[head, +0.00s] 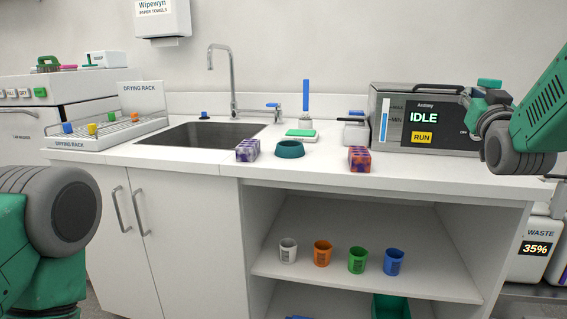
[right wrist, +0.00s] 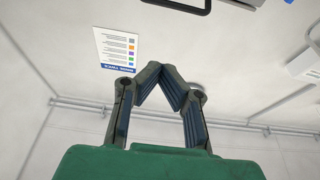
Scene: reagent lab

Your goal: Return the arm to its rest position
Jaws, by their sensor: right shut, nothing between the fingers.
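My right arm (head: 540,110) comes in from the right edge of the head view, raised in front of the grey analyser. My right gripper (right wrist: 162,72) shows clearly in the right wrist view. Its dark fingers lean together at the tips, shut with nothing between them. They point up toward the ceiling and wall. In the head view the gripper is partly hidden behind my arm's dark joint. My left arm (head: 40,235) is at the lower left of the head view; its gripper is out of sight.
The grey analyser (head: 385,100) reads IDLE at the counter's right end. Purple (head: 247,150) and orange-purple (head: 359,160) racks and a teal bowl (head: 290,149) stand on the counter (head: 320,173). Several cups line the shelf (head: 420,278) below. A waste unit (head: 530,250) stands right.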

